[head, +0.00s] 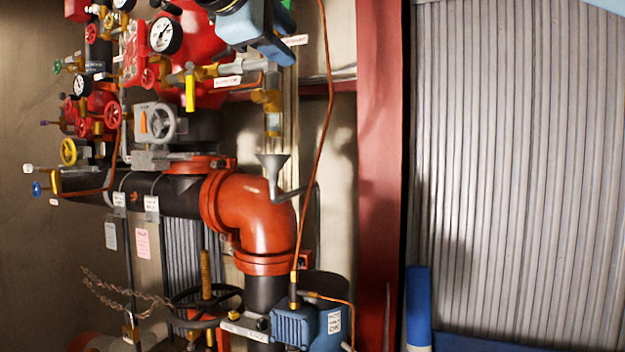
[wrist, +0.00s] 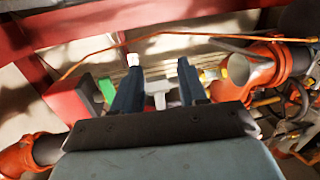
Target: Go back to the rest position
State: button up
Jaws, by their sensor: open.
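My gripper (wrist: 158,66) shows in the wrist view with its two dark fingers spread apart. Nothing is held between them. A pale grey T-shaped fitting (wrist: 158,88) shows in the gap beyond the fingers; I cannot tell how far off it is. In the head view a light blue and black part (head: 248,24) hangs at the top, in front of the upper pipework.
A red pipe elbow (head: 250,212) joins black pipes, with gauges and several handwheels at upper left. A grey funnel (head: 272,165), a thin copper pipe (head: 328,110) and a blue pump (head: 308,323) stand nearby. A red post (head: 380,150) borders the corrugated wall (head: 520,170).

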jog(key=w+d+f+m+g+y, duration=0.1)
jog(key=w+d+f+m+g, duration=0.15)
jog(key=d+f, duration=0.75)
jog(key=w+d+f+m+g, duration=0.1)
jog(key=d+f+g, duration=0.3)
jog(key=d+f, duration=0.55)
jog(key=s+d+f+m+y, duration=0.2)
jog(key=s+d+f+m, duration=0.1)
jog(key=f, duration=0.4)
jog(key=s+d+f+m+g+y, duration=0.1)
jog(key=s+d+f+m+y, duration=0.1)
jog(key=f, duration=0.6)
jog(key=s+d+f+m+g+y, duration=0.1)
jog(key=s+d+f+m, duration=0.2)
jog(key=f, duration=0.4)
jog(key=shift+s+d+f+m+y, duration=0.35)
jog(key=shift+s+d+m+y, duration=0.1)
jog(key=shift+m, duration=0.7)
jog(key=shift+g, duration=0.25)
